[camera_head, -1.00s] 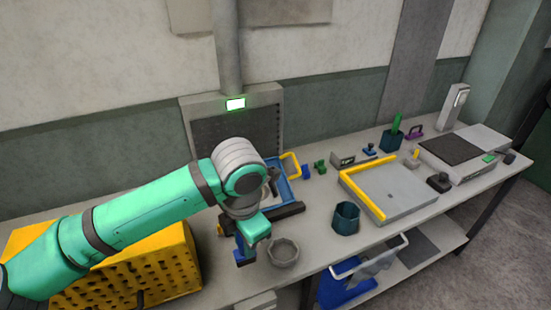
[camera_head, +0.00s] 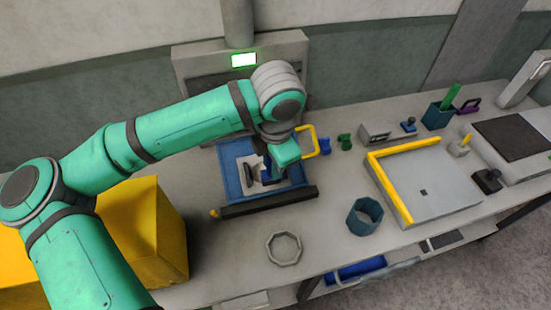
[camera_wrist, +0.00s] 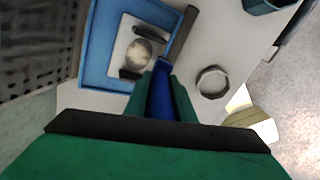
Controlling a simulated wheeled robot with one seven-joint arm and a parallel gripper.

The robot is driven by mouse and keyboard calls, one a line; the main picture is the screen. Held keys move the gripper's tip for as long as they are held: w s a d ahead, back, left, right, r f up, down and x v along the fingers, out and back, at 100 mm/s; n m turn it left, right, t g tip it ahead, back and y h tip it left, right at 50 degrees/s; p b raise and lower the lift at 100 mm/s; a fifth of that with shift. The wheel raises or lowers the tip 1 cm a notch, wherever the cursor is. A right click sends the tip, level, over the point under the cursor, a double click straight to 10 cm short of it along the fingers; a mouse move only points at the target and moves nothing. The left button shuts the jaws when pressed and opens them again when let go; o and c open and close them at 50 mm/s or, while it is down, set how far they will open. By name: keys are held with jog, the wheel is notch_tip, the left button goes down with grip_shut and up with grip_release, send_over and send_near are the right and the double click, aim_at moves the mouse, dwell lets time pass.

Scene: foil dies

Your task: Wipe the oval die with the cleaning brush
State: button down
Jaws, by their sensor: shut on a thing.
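My gripper (camera_head: 278,158) is shut on the blue handle of the cleaning brush (camera_wrist: 162,98) and holds it over the blue tray (camera_head: 233,180). In the wrist view the brush sits between my green fingers (camera_wrist: 163,88); its bristles are hidden. The oval die (camera_wrist: 138,52), grey with a paler, brownish patch, lies on a white plate (camera_wrist: 122,38) inside the tray. The brush is close beside the die; I cannot tell whether they touch. In the head view my gripper hides most of the die.
A black bar (camera_head: 270,202) runs along the tray's front edge. A grey octagonal ring (camera_head: 284,249) and a teal cup (camera_head: 364,216) stand in front and to the right. A yellow block (camera_head: 147,230) is at left. A yellow-edged grey platform (camera_head: 440,190) lies further right.

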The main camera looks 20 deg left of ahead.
jog(key=shift+a+f, duration=0.1)
jog(key=shift+f, duration=0.35)
jog(key=shift+a+f, duration=0.4)
jog(key=shift+f, duration=0.3)
jog(key=shift+w+a+f, duration=0.15)
jog(key=shift+w+f, duration=0.1)
jog(key=shift+f, duration=0.2)
jog(key=shift+w+a+f, duration=0.1)
jog(key=shift+w+f, duration=0.1)
jog(key=shift+f, duration=0.2)
jog(key=shift+w, duration=0.1)
jog(key=shift+w+f, duration=0.15)
jog(key=shift+w+a+f, duration=0.1)
jog(key=shift+a+f, duration=0.15)
jog(key=shift+f, duration=0.1)
jog(key=shift+w+f, duration=0.15)
jog(key=shift+f, duration=0.2)
jog(key=shift+w+r, duration=0.1)
